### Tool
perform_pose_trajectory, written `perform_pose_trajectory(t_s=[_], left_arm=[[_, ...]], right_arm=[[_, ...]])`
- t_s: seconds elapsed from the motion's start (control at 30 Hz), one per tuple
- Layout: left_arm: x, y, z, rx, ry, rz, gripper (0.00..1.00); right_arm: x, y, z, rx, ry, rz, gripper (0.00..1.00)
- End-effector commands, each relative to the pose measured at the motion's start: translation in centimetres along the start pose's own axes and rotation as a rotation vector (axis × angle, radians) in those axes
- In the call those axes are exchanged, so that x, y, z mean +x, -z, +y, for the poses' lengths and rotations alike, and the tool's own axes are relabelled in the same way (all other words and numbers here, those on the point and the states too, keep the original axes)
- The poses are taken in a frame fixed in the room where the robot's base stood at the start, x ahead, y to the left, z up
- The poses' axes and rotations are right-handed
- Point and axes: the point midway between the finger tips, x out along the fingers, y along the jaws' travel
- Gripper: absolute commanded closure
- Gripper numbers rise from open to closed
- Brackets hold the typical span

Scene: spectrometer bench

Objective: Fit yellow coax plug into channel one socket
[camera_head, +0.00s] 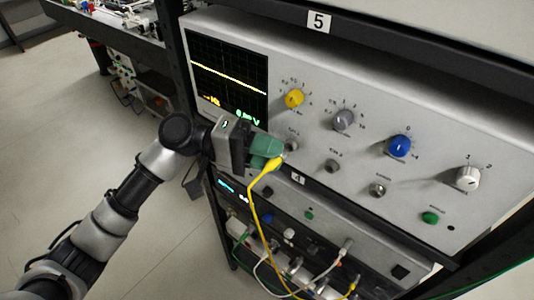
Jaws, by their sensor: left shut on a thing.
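My left gripper (268,152), with green fingers, is shut on the yellow coax plug (271,165) in front of the instrument's lower left panel. The yellow cable hangs down from the plug. The leftmost socket (291,146), below the yellow knob, sits just right of the fingertips and is partly covered by them. I take it as channel one, though its label is too small to read. The plug's tip is hidden, so I cannot tell whether it touches the socket. My right gripper is not in view.
The instrument (309,95) has a screen (228,77) with a yellow trace, yellow, grey, blue and white knobs, and two more sockets (332,166) to the right. A lower shelf holds another unit (340,232) with several cables. A black rack post (176,70) stands at left.

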Motion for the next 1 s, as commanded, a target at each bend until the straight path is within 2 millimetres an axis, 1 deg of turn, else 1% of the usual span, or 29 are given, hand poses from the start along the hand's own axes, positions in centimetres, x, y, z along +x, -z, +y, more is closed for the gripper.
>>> perform_pose_trajectory(t_s=[0.47,0.77,0.8,0.97,1.0], left_arm=[[0.6,1.3,0.0,0.001,0.000,-0.001,1.00],[0.6,1.4,0.0,0.000,0.000,0.000,1.00],[0.6,1.4,0.0,0.000,0.000,0.000,0.72],[0.6,1.4,0.0,0.000,0.000,0.000,0.48],[0.6,1.4,0.0,0.000,0.000,0.000,0.47]], right_arm=[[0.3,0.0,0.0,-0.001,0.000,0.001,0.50],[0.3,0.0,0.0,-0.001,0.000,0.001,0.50],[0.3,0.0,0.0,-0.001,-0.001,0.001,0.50],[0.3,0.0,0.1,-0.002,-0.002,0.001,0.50],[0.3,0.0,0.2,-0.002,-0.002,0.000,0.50]])
